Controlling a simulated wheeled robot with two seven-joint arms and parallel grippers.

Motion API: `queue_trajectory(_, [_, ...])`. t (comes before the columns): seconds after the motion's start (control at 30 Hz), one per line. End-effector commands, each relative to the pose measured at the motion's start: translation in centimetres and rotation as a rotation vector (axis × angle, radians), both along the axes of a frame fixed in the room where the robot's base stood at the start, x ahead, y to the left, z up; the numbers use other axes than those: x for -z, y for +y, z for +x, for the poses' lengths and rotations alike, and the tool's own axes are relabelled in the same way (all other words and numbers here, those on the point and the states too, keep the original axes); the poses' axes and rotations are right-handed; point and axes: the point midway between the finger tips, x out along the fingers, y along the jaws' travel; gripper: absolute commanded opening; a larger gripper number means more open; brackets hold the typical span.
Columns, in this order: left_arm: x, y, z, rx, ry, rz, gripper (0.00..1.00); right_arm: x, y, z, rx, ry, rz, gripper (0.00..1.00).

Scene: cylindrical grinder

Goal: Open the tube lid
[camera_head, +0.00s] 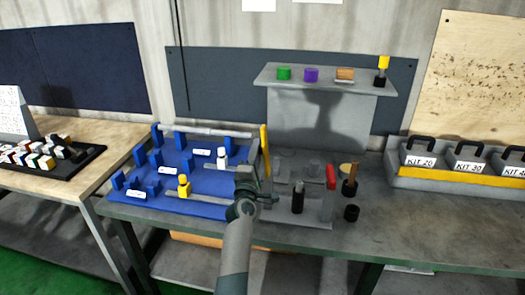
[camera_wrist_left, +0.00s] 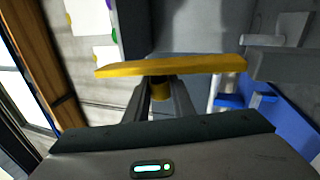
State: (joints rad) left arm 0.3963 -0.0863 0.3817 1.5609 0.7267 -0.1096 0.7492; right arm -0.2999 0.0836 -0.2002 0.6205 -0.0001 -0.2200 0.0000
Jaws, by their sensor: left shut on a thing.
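A long yellow bar (camera_head: 264,148) stands up at the right end of the blue fixture in the head view. In the left wrist view the yellow bar (camera_wrist_left: 205,67) spans the picture crosswise, just beyond my fingertips. In the head view my left gripper (camera_head: 257,178) is at the bar's lower end, and my wrist hides part of the fixture. I cannot tell which part is the tube lid. My right gripper is not in view.
The blue fixture (camera_head: 205,200) holds a yellow and a white peg. Right of my arm stand a dark cylinder (camera_head: 298,198) and a red-topped block (camera_head: 331,178). A grey shelf (camera_head: 325,80) carries small coloured parts. Kit bins (camera_head: 465,165) stand at the right; bench before them is clear.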

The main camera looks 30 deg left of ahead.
Motion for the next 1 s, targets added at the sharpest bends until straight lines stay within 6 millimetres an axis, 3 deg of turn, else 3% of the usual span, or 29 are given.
queue_trajectory(0.6, [0.38, 0.62, -0.17, 0.000, -0.016, -0.062, 0.00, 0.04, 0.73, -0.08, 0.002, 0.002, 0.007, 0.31])
queue_trajectory(0.63, [0.38, 0.62, -0.18, 0.000, -0.016, -0.062, 0.25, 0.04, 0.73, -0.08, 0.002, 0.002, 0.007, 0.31])
queue_trajectory(0.7, [0.38, 0.61, -0.17, 0.000, -0.016, -0.062, 0.41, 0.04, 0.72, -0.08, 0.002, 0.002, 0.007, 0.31])
queue_trajectory(1.0, [0.33, 0.59, -0.18, 0.000, -0.017, -0.062, 0.41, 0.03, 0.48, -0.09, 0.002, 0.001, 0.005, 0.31])
